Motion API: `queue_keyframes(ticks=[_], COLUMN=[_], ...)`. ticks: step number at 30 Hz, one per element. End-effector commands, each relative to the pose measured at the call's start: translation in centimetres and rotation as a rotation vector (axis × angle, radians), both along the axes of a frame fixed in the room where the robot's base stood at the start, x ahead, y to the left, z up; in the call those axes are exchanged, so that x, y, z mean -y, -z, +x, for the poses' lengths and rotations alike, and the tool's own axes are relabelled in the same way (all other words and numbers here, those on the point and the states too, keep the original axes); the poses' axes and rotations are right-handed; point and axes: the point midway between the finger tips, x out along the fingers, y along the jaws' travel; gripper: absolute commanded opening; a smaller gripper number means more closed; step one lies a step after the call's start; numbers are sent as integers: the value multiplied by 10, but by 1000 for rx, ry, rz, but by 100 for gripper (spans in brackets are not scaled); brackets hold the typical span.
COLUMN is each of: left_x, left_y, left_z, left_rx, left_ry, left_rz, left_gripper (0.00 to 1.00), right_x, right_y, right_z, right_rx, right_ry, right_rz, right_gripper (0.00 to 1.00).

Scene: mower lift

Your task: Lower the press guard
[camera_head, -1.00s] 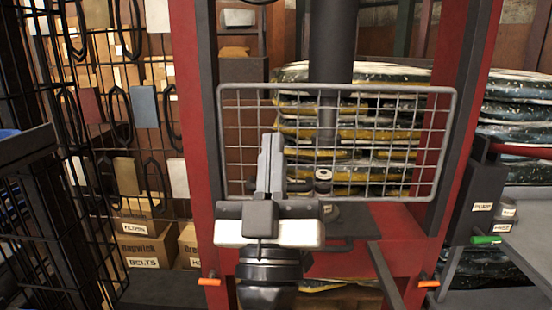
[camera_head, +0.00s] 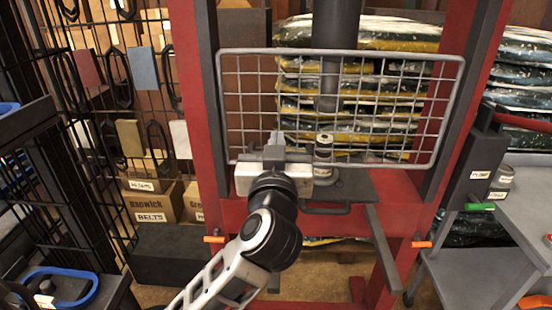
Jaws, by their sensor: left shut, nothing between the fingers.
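The press guard (camera_head: 402,115) is a grey wire-mesh panel in a rounded frame, upright across the front of the red press (camera_head: 217,190). Its bottom bar is about level with the round stack above the press bed (camera_head: 345,187). My left gripper (camera_head: 275,140) is at the guard's lower left, fingers pointing away from me. It is shut with nothing between the fingers. Its body hides part of the bottom bar, and I cannot tell whether it touches the guard. My right gripper is not in view.
Orange pegs (camera_head: 214,239) stick out at both sides below the bed. A black wire rack (camera_head: 60,190) stands at left, with cardboard boxes (camera_head: 152,204) behind.

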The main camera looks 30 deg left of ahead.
Motion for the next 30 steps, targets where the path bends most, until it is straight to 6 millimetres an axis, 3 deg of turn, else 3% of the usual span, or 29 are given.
queue_keyframes(ticks=[6, 9, 12, 26, 30], left_x=[-20, -16, -15, -14, -4], left_y=[-2, 19, 28, 34, 49], left_z=[39, 33, 30, 29, 34], left_rx=[-2, -5, -2, 1, -3], left_ry=[0, 3, 2, 2, 20], left_rz=[-1, -2, -2, 0, 0], left_gripper=[0, 0, 0, 0, 0], right_x=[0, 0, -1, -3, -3], right_y=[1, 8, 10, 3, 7], right_z=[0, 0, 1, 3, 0], right_rx=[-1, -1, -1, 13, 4], right_ry=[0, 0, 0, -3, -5], right_rz=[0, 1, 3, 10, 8], right_gripper=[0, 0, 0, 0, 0])
